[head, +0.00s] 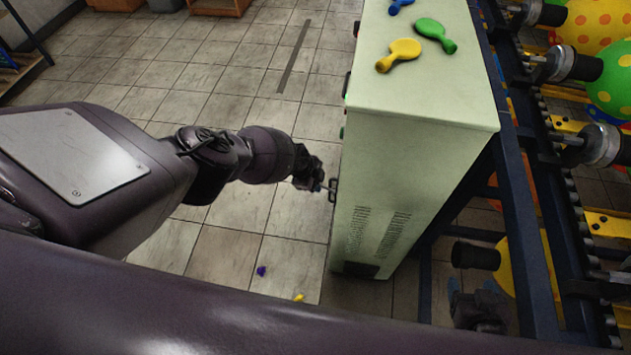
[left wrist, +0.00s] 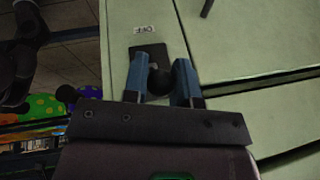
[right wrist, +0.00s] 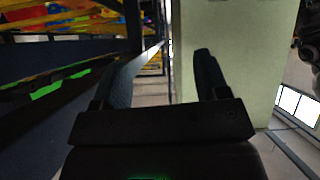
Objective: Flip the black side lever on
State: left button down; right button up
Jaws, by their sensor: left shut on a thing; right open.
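A black side lever (left wrist: 158,82) with a rounded knob stands on a dark plate (left wrist: 150,52) on the pale green cabinet (left wrist: 140,12). A label reading OFF (left wrist: 145,30) is fixed beside the plate. My left gripper (left wrist: 160,76) has its two blue fingers on either side of the knob and is shut on it. In the head view my left gripper (head: 324,187) is at the cabinet's left face. My right gripper (right wrist: 167,75) is open and empty, its fingers near the cabinet's edge; in the head view it shows low at the right (head: 474,290).
Yellow (head: 399,54), green (head: 435,34) and blue (head: 400,5) flat balloons lie on the cabinet top. A dark machine frame (head: 522,170) with inflated balloons stands close to the cabinet's right. Small purple and yellow bits lie on the tiled floor. Floor left of the cabinet is mostly open.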

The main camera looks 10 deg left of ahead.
pick_arm(q)
jog(key=shift+a, duration=0.1)
jog(key=c, duration=0.9)
grip_release()
pick_arm(e)
jog(key=shift+s+d+f, duration=0.1)
jog(key=shift+s+f, duration=0.25)
jog(key=shift+s, duration=0.15)
jog(key=shift+w+r, duration=0.1)
pick_arm(q)
jog(key=shift+r, duration=0.25)
jog(key=shift+p+v, duration=3.75)
jog(key=shift+v, duration=1.4)
pick_arm(e)
notch_tip(320, 180, up, 7)
